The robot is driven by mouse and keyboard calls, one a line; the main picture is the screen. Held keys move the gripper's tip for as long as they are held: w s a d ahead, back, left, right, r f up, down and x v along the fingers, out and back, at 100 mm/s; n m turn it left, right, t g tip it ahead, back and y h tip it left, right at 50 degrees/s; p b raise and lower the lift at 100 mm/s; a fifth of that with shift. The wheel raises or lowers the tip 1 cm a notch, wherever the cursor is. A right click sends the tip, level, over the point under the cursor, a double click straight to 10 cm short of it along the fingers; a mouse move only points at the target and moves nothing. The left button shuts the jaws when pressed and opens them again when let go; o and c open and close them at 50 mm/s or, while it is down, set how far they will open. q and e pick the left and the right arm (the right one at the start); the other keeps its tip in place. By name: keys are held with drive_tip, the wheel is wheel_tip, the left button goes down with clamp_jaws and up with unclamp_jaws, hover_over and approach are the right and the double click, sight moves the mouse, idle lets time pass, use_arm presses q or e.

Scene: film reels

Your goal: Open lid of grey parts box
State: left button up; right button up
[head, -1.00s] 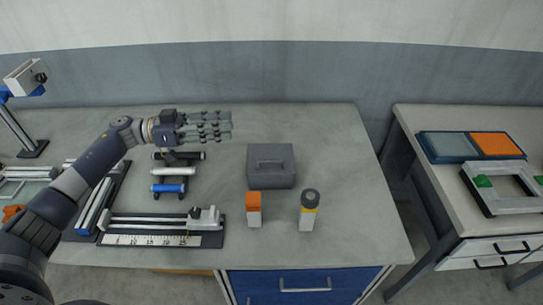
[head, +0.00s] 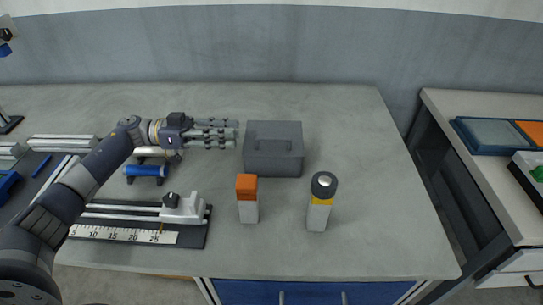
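The grey parts box (head: 274,160) stands on the workbench, a little right of the middle of the head view. Its lid looks shut, and a handle shows toward its front side. My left gripper (head: 232,132) reaches in from the left with its fingers straight and spread open, empty. Its fingertips point right at the box's left side, close to it; I cannot tell whether they touch. My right gripper is out of view.
An orange-topped white block (head: 248,212) and a dark-capped bottle (head: 320,213) stand in front of the box. A ruler rail (head: 140,236) and a blue roller (head: 146,171) lie left. The bench's right part is clear. A side table (head: 460,185) stands right.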

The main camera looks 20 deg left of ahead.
sight(265, 138)
use_arm(q)
drive_tip(key=x, duration=0.3)
drive_tip(key=f+p+x, duration=0.1)
drive_tip(key=x, duration=0.5)
drive_tip(key=shift+d+f, duration=0.25)
drive_tip(key=shift+f, duration=0.05)
drive_tip(key=shift+w+d, duration=0.2)
drive_tip(key=shift+d, duration=0.45)
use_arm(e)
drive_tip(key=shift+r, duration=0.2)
use_arm(q)
drive_tip(key=shift+w+f, duration=0.1)
drive_tip(key=shift+f, duration=0.05)
clamp_jaws()
drive_tip(key=shift+p, duration=0.3)
